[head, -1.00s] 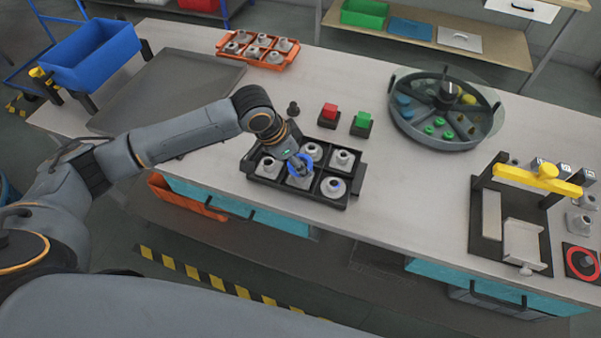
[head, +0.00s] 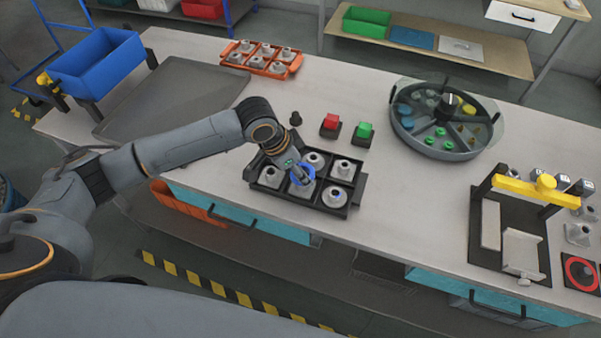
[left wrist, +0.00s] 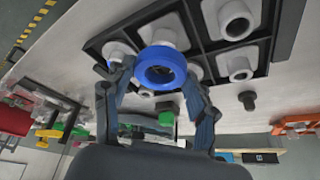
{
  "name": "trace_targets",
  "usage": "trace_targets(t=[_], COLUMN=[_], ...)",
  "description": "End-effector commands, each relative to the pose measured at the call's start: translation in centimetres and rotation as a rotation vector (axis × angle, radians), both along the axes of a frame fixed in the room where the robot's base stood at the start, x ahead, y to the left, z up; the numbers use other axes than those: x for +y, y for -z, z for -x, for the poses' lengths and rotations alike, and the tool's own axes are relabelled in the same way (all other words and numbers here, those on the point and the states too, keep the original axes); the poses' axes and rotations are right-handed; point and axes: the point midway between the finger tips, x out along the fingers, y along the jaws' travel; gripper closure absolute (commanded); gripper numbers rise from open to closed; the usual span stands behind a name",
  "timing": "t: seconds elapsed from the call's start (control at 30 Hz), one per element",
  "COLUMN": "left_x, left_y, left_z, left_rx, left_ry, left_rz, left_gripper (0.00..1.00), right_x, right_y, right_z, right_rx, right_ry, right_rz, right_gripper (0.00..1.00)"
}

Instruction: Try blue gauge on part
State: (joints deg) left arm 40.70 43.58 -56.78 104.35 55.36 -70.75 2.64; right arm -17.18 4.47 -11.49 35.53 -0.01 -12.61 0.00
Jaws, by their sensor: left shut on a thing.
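The blue gauge (head: 308,178) is a ring. My left gripper (head: 300,170) is shut on it, and in the left wrist view the blue ring (left wrist: 161,68) sits between the fingertips (left wrist: 160,82). The ring is at the front middle part (head: 301,190) of the black tray (head: 318,208). In the left wrist view a grey part (left wrist: 165,33) shows just beyond the ring. I cannot tell whether the ring is around its neck or just above it. Other grey parts with round necks, such as the front right one (head: 334,197), stand in the tray's compartments. My right gripper is not in view.
Behind the tray are a red button (head: 331,121), a green button (head: 364,131) and a small dark peg (head: 295,118). A round divided bin (head: 428,146) is right of them. A yellow-barred fixture (head: 522,190) stands at right. An orange tray (head: 262,69) is at the back.

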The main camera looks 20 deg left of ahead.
Motion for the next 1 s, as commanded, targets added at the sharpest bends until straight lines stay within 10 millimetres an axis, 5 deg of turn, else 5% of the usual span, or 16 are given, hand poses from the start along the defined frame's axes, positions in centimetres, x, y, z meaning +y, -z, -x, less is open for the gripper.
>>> trace_targets(t=[0.2,1.0], left_x=[-0.03,-0.07], left_y=[1.34,1.25], left_z=[-0.06,0.0], left_rx=[-0.003,-0.002], left_ry=[0.0,0.001], left_rz=[0.002,0.002], left_gripper=[0.85,0.85], right_x=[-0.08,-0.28], right_y=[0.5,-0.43], right_z=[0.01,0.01], right_rx=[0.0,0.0], right_ry=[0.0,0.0], right_rz=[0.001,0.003], right_gripper=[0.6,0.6])
